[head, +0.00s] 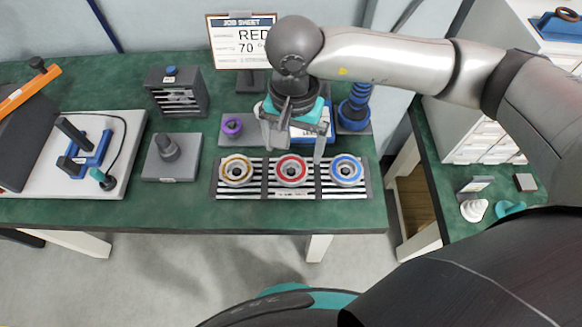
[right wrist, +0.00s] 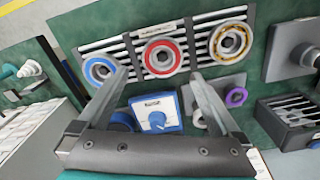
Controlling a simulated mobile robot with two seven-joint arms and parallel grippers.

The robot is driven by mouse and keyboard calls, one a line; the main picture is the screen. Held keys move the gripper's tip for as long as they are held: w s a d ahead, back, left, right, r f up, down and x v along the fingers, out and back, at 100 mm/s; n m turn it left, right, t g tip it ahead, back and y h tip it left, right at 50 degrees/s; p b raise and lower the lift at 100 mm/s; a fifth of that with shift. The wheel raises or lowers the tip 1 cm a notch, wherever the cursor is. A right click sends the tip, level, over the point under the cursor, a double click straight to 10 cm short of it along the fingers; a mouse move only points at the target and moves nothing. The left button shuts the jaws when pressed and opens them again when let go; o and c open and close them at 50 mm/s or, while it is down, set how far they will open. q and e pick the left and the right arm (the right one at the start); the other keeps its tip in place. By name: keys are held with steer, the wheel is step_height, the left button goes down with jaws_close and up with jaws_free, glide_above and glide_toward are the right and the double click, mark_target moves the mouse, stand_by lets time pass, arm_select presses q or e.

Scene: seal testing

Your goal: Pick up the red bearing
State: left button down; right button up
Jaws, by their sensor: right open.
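The red bearing (head: 291,171) lies in the middle of a striped rack (head: 265,192), between a yellow bearing (head: 236,170) on its left and a blue bearing (head: 346,170) on its right. My right gripper (head: 294,153) is open and empty, above and just behind the red bearing. In the right wrist view the red bearing (right wrist: 162,57) shows beyond the open fingers (right wrist: 158,78), apart from them. The blue bearing (right wrist: 100,69) and the yellow bearing (right wrist: 231,41) flank it there. My left gripper is not in view.
A job sheet (head: 240,50) reading "RED 70" stands behind. A purple ring (head: 232,127) and a blue-coiled post (head: 357,105) stand behind the rack. A grey post on a plate (head: 170,158) and a slotted box (head: 178,92) are to the left. The green table's front strip (head: 200,213) is clear.

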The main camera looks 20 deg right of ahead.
mark_target(291, 170)
steer(key=shift+f, duration=1.1)
steer(key=f, duration=0.3)
steer(key=shift+a+f, duration=0.2)
steer(key=shift+f, duration=0.15)
steer(key=shift+w+f+b, duration=0.1)
steer(key=shift+f+b, duration=0.2)
steer(key=shift+f, duration=0.25)
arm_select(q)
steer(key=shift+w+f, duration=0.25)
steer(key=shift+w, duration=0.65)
arm_select(e)
steer(key=shift+c, duration=0.2)
steer(key=shift+c, duration=0.9)
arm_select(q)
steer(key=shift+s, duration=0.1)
arm_select(e)
steer(key=c, duration=1.3)
steer(key=shift+o, duration=0.2)
steer(key=shift+r, duration=0.15)
